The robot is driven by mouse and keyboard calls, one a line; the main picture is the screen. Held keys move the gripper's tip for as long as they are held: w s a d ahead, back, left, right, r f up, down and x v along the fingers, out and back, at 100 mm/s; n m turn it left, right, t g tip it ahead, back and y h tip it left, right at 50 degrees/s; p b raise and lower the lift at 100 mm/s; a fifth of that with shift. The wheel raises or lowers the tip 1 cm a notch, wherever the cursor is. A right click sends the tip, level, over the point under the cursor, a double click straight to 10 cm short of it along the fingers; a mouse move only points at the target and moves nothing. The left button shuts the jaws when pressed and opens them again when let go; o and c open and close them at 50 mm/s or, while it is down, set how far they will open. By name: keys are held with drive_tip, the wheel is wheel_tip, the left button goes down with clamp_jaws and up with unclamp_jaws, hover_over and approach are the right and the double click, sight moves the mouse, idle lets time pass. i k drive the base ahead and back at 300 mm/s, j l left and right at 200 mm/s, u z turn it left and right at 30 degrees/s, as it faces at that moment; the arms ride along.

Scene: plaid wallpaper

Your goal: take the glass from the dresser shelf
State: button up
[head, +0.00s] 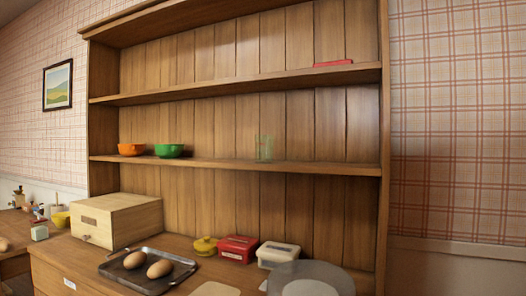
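The glass (264,148) is a clear, slightly green tumbler. It stands upright on the lower of the dresser's two open shelves (225,164), right of the middle, with bare shelf around it. The wooden back boards show through it. My gripper is not in view, so its distance from the glass and its opening do not show.
An orange bowl (131,149) and a green bowl (169,151) stand left on the same shelf. A red flat thing (333,63) lies on the shelf above.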

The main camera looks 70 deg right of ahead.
sight(264, 144)
drive_tip(key=i+l, duration=0.2)
drive_tip(key=i, duration=0.2)
drive_tip(key=i+z, duration=0.1)
drive_tip(key=z, duration=0.3)
drive_tip(key=i+l+z, duration=0.1)
drive_tip(key=z, duration=0.3)
drive_tip(key=i+z, duration=0.15)
drive_tip(key=z, duration=0.25)
